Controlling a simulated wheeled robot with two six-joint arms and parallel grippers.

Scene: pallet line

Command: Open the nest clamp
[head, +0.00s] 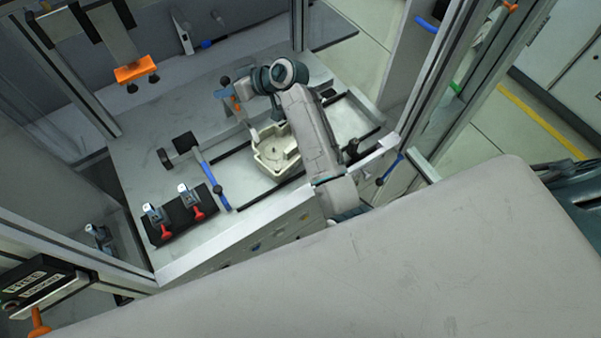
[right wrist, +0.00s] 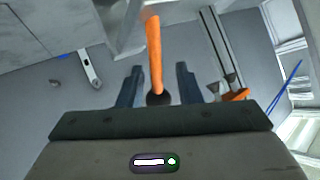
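The nest (head: 268,163), a pale tray-like fixture with a round recess, sits on the bench, partly hidden by my right arm. An orange handle (head: 237,103), which looks like the nest clamp's lever, stands beyond it to the left. My right gripper (head: 228,95) is at this handle. In the right wrist view, the orange handle (right wrist: 154,55) with a dark ball end lies between the two fingers of my right gripper (right wrist: 158,85). The fingers are apart, with a gap on each side of the handle. The clamp's lower part is hidden. My left gripper is not in view.
Left of the nest is a blue-handled lever (head: 208,170). Two small red-handled clamps (head: 166,231) stand on a black block at the front left. An orange fitting (head: 135,70) hangs at the upper left. Metal frame posts (head: 297,25) surround the bench.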

